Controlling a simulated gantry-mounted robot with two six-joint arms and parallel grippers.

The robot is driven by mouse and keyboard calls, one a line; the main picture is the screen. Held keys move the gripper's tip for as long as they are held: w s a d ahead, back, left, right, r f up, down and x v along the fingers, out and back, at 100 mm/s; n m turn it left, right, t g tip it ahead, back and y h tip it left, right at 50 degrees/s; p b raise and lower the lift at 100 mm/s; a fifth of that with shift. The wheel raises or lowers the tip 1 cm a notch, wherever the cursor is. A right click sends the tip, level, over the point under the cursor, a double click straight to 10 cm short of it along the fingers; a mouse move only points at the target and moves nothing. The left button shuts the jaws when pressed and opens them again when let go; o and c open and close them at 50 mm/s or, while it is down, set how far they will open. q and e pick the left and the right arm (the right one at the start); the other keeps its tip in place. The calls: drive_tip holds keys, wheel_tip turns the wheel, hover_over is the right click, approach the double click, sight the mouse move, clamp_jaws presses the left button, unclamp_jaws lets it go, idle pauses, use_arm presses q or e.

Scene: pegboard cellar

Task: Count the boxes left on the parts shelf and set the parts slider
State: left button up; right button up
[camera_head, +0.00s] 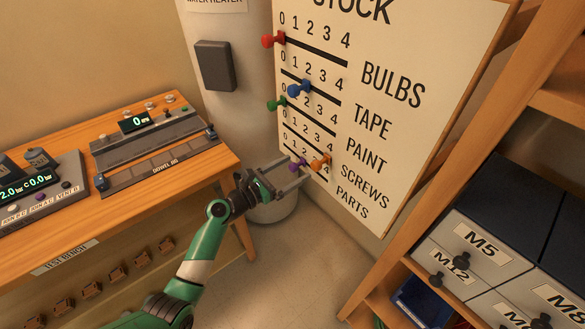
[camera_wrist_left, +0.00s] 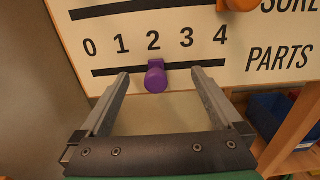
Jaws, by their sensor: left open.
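The purple knob of the PARTS slider (camera_head: 299,163) is on the lowest track of the white STOCK board (camera_head: 408,52). In the left wrist view the purple knob (camera_wrist_left: 155,79) stands below the 2 of the scale 0 to 4. My left gripper (camera_head: 292,173) is open, with its fingers pointing at the board. In the left wrist view the two fingertips (camera_wrist_left: 160,75) are on either side of the knob, with gaps on both sides. The orange SCREWS knob (camera_head: 320,162) is just above. I cannot tell which shelf is the parts shelf. My right gripper is out of view.
Red (camera_head: 274,40), blue (camera_head: 299,89) and green (camera_head: 277,104) knobs sit on upper tracks. A wooden shelf unit at right holds labelled drawers (camera_head: 477,240) and a blue bin (camera_head: 425,300). A test bench (camera_head: 210,160) stands at left; a pale bucket (camera_head: 275,209) is below the gripper.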

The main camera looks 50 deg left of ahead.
use_arm(q)
drive_tip(key=shift+s, duration=0.1)
drive_tip(key=shift+s+a+p, duration=0.1)
drive_tip(key=shift+s+p, duration=0.15)
drive_tip(key=shift+p, duration=0.05)
drive_tip(key=shift+s+r+p, duration=0.1)
drive_tip(key=shift+s+p, duration=0.5)
drive_tip(key=shift+s, duration=0.65)
drive_tip(key=s+p, duration=0.1)
drive_tip(key=s, duration=0.2)
drive_tip(key=s+p, duration=0.1)
drive_tip(key=s, duration=0.1)
drive_tip(key=shift+s+a, duration=0.2)
drive_tip(key=shift+s, duration=0.2)
